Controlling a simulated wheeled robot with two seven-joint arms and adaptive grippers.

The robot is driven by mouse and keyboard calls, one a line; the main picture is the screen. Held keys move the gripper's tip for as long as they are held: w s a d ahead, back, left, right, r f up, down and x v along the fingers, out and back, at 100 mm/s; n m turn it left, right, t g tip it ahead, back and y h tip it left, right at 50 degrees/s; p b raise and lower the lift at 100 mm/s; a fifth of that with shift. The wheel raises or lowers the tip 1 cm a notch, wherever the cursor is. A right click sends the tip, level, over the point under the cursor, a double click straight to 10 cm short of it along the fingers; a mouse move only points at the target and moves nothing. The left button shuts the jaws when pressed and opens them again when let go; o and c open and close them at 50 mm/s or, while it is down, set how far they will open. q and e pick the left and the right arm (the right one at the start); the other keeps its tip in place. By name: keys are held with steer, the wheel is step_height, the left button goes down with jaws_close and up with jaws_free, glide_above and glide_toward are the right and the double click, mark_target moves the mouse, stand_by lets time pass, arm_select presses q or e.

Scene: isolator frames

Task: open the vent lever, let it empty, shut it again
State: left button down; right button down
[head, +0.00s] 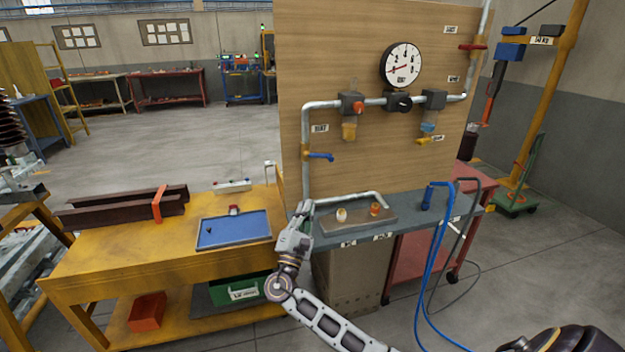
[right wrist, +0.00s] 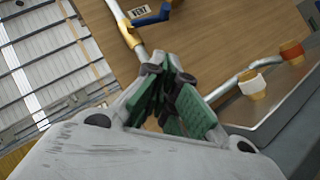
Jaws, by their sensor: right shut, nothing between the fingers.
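The vent lever (head: 321,156) is a blue handle on the vertical grey pipe at the left of the wooden panel. It points right, crosswise to the pipe, below a small label. In the right wrist view the blue lever (right wrist: 152,17) is at the top beside the VENT label (right wrist: 138,9). My right gripper (head: 304,207) is below the lever, near the lower pipe, apart from the lever. Its fingers (right wrist: 172,64) are together and empty. The round gauge (head: 401,64) hangs at the top of the panel, with a red needle pointing left. My left gripper is not in view.
A grey bench with a shallow tray (head: 378,226) holding a white and an orange fitting stands below the panel. A yellow workbench (head: 120,250) with a blue tray (head: 206,243) is at the left.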

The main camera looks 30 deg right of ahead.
mark_target(320, 156)
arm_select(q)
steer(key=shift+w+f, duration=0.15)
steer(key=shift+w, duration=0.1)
arm_select(e)
steer(key=shift+s+a+h, duration=0.15)
steer(key=shift+a+h, duration=0.35)
